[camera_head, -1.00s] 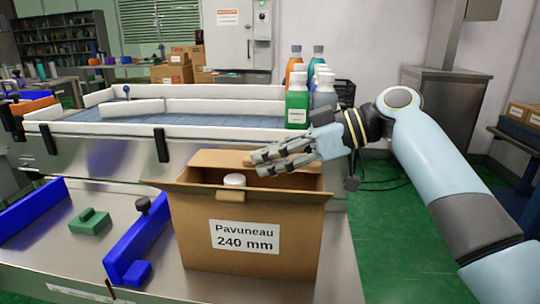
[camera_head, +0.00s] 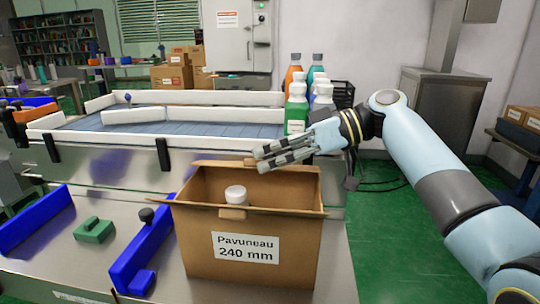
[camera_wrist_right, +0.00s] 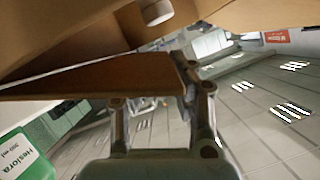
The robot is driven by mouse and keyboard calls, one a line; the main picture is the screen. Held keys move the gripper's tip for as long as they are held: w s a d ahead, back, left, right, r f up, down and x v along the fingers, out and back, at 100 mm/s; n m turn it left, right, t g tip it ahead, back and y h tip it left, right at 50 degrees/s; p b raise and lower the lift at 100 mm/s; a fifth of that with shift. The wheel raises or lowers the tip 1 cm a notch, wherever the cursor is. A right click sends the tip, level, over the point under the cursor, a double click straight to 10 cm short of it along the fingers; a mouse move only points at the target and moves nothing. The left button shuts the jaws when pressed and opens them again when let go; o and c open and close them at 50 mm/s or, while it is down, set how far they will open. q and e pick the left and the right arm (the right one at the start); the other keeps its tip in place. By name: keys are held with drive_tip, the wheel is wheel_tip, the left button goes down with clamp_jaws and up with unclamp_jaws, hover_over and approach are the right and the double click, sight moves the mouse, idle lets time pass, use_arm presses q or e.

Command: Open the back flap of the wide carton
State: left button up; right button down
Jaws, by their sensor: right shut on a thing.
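The wide carton (camera_head: 195,245), labelled "Pavuneau 240 mm", stands upright on the metal bench with its top open. A white-capped bottle (camera_head: 236,194) shows inside. My right gripper (camera_head: 262,160) is at the carton's back edge, coming in from the right. It is shut on the back flap, which shows as a brown panel (camera_wrist_right: 105,82) between the fingers (camera_wrist_right: 160,100) in the right wrist view. In the head view the back flap (camera_head: 222,164) shows only as a thin strip, so its exact angle is hard to tell. My left gripper is out of view.
Several bottles, including a green one (camera_head: 296,108), stand just behind my right gripper. A conveyor with white rails (camera_head: 190,114) runs behind the carton. Blue guides (camera_head: 142,252) and a green block (camera_head: 93,230) lie to the left.

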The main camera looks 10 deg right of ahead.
drive_tip(key=shift+w+d+r+m+g+y, duration=0.15)
drive_tip(key=shift+w+r+m+g+y, duration=0.35)
drive_tip(key=shift+m, duration=0.4)
drive_tip(key=c, duration=1.2)
unclamp_jaws()
drive_tip(key=shift+c, duration=0.2)
drive_tip(key=w+v, duration=0.1)
drive_tip(key=v, duration=1.1)
drive_tip(key=shift+s+r, duration=0.2)
drive_tip(key=shift+s, duration=0.15)
